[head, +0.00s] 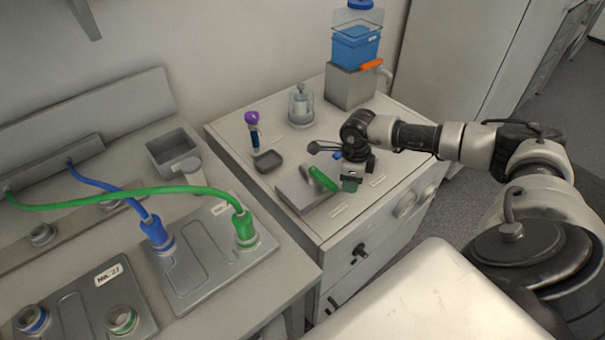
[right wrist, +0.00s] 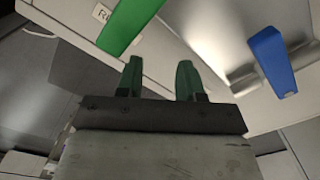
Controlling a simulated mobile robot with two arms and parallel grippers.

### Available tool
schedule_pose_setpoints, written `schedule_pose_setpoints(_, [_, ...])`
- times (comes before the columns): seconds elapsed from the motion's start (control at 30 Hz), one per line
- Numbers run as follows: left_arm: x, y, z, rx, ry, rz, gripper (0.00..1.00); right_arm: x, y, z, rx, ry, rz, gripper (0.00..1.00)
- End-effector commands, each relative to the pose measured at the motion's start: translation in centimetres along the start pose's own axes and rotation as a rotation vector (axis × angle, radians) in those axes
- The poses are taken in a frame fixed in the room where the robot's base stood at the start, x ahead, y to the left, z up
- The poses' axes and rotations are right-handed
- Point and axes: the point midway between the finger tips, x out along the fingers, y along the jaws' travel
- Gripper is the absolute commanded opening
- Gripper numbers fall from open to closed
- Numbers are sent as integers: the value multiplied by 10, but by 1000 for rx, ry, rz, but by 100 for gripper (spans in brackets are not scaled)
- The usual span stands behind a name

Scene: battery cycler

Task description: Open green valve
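The green valve handle (head: 322,179) is a bar on a grey plate on top of the white cabinet. It also shows at the top of the right wrist view (right wrist: 128,24), ahead of my fingers. My right gripper (head: 357,176) is just right of the green handle in the head view, apart from it. In the right wrist view its green-tipped fingers (right wrist: 159,76) stand apart with nothing between them. A blue handle (right wrist: 272,62) is to the right in that view; in the head view it is mostly hidden behind my gripper. My left gripper is not in view.
A bench with green (head: 130,192) and blue hoses lies to the left.

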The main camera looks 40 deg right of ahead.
Motion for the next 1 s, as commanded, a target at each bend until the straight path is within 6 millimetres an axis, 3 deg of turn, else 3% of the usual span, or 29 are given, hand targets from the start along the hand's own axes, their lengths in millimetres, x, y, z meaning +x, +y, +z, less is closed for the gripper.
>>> schedule_pose_setpoints(0.17, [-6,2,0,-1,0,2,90,-8,0,0,0,-1,0,37])
schedule_pose_setpoints(0.73, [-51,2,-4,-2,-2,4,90,-76,-3,-2,-1,0,0,37])
schedule_pose_setpoints(1.0, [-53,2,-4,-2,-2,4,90,-80,-3,-2,-1,0,1,37])
